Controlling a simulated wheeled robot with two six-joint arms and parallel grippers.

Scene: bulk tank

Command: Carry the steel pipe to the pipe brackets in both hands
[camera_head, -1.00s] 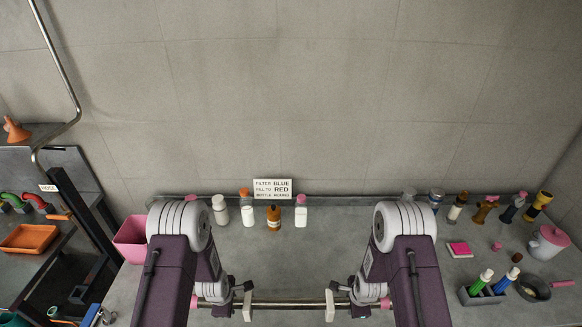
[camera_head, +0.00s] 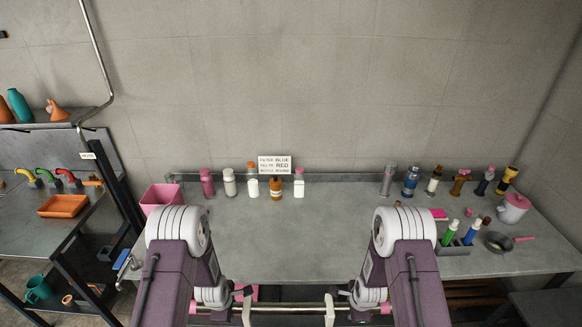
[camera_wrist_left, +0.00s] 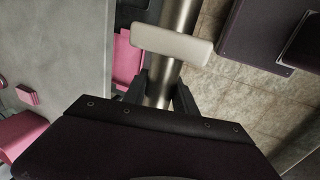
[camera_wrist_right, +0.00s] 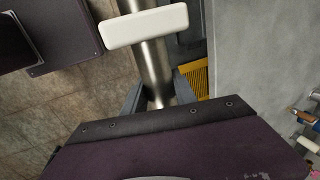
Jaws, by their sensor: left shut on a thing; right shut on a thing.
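The steel pipe (camera_head: 288,309) is held level, running left to right, at the bottom of the head view. Pink ends (camera_head: 386,308) show outside the grippers. My left gripper (camera_head: 240,307) is shut on its left part and my right gripper (camera_head: 338,306) on its right part. In the wrist views, dark fingers flank the pipe on my left gripper (camera_wrist_left: 160,95) and my right gripper (camera_wrist_right: 157,95). A pale block lies across the pipe beyond the fingers in the left wrist view (camera_wrist_left: 172,43) and right wrist view (camera_wrist_right: 143,26). I cannot make out the pipe brackets.
The grey bench (camera_head: 290,240) is clear in the middle, with bottles along its back and a pink bin (camera_head: 160,198) at left. A marker holder (camera_head: 455,248) and pan (camera_head: 498,241) stand at right. A metal stand (camera_head: 75,215) is at left. Floor shows below the pipe.

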